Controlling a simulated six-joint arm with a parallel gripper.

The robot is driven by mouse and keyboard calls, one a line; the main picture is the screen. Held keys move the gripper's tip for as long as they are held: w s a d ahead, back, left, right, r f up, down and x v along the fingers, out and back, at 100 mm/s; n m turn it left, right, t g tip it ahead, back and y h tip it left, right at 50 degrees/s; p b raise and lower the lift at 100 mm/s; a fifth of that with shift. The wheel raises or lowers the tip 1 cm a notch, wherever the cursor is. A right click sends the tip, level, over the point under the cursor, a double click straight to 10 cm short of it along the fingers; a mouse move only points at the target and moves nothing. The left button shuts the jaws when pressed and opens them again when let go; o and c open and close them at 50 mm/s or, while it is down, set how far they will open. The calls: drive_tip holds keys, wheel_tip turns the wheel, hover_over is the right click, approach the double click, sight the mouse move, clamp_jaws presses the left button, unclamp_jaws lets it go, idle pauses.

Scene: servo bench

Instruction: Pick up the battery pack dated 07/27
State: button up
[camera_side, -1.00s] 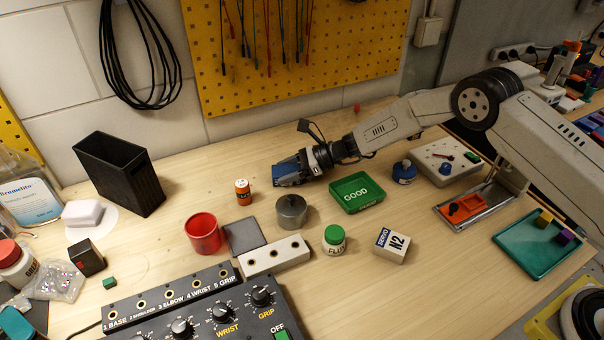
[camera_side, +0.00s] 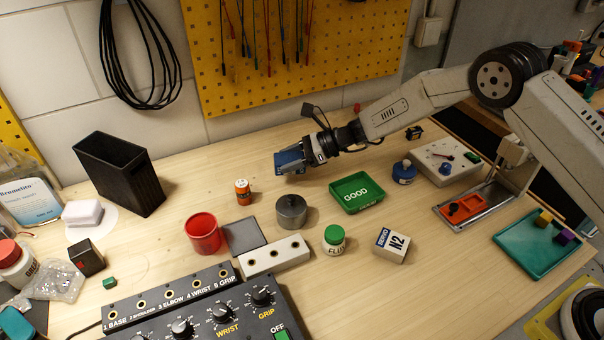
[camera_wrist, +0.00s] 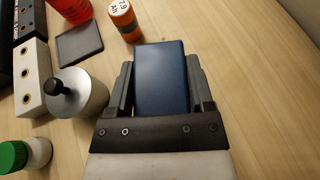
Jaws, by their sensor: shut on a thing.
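My gripper (camera_side: 284,163) is shut on a dark blue rectangular pack, the battery pack (camera_side: 289,158), and holds it just above the wooden bench. In the wrist view the pack (camera_wrist: 160,78) sits between the two grey fingers of the gripper (camera_wrist: 160,85), its plain blue face toward the camera. No date can be read on it in either view. Whether it is the one dated 07/27 cannot be told.
An orange cylinder (camera_side: 243,192) and a grey lidded pot (camera_side: 291,211) stand in front of the gripper. A green GOOD tray (camera_side: 376,206) lies to the right. A red cup (camera_side: 203,233) and a green-capped jar (camera_side: 334,240) stand nearer.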

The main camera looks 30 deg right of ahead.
drive_tip(key=s+d+r, duration=0.3)
drive_tip(key=s+r, duration=0.5)
drive_tip(key=s, duration=0.4)
drive_tip(key=shift+d+r, duration=0.25)
drive_tip(key=shift+d, duration=0.15)
drive_tip(key=shift+s, duration=0.1)
drive_tip(key=shift+r, duration=0.15)
